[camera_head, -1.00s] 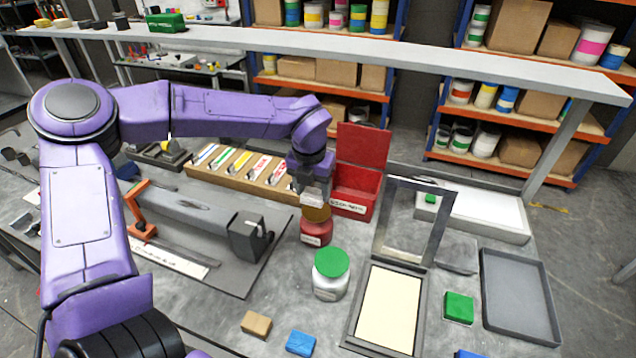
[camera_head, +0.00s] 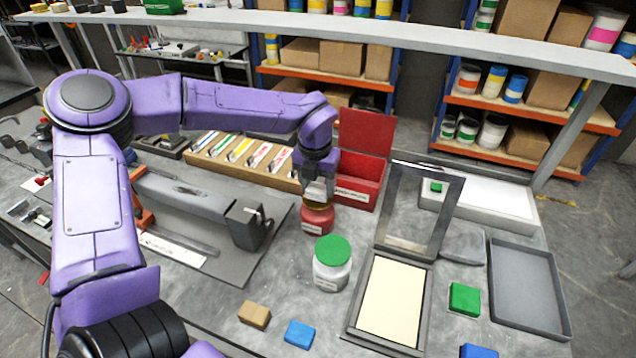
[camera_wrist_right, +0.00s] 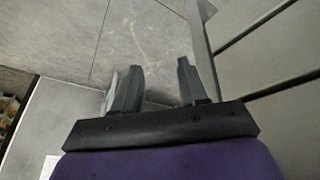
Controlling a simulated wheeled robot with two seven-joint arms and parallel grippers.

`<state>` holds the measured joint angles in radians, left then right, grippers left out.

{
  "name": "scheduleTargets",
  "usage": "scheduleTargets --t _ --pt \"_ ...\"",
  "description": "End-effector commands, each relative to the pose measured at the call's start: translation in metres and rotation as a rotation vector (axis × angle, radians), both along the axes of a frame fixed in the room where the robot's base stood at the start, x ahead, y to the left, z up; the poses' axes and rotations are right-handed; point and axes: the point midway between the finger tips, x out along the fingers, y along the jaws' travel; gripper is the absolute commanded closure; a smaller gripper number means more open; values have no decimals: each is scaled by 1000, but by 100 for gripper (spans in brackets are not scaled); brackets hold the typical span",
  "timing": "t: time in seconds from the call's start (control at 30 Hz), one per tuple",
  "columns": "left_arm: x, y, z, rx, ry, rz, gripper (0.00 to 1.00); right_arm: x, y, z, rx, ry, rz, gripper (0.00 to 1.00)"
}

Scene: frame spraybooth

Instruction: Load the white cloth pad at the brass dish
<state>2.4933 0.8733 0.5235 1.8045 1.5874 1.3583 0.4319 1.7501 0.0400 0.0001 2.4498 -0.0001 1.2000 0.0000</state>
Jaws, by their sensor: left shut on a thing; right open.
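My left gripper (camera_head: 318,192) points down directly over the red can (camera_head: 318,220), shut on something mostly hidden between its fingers. A pale edge shows there, consistent with the white cloth pad, which I see nowhere else. The brass dish (camera_head: 317,205) on top of the can is almost covered by the gripper; only a thin brownish part shows, and the held thing appears to be at or touching it. My right gripper (camera_wrist_right: 152,88) is open and empty in the right wrist view, with grey floor beyond its fingers.
A white jar with green lid (camera_head: 332,265) stands just in front of the can. An open red box (camera_head: 358,190) is close behind it. A hinged frame (camera_head: 392,300) and grey tray (camera_head: 527,288) lie to the right. Brown (camera_head: 254,314) and blue (camera_head: 299,334) blocks lie in front.

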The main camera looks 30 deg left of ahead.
Motion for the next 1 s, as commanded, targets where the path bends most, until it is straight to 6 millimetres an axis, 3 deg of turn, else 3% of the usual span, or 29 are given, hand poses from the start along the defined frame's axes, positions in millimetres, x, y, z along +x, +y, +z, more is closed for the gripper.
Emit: scheduleTargets --t 1.0 --pt "0 0 -13 0 0 0 66 0 0 -9 0 0 0 57"
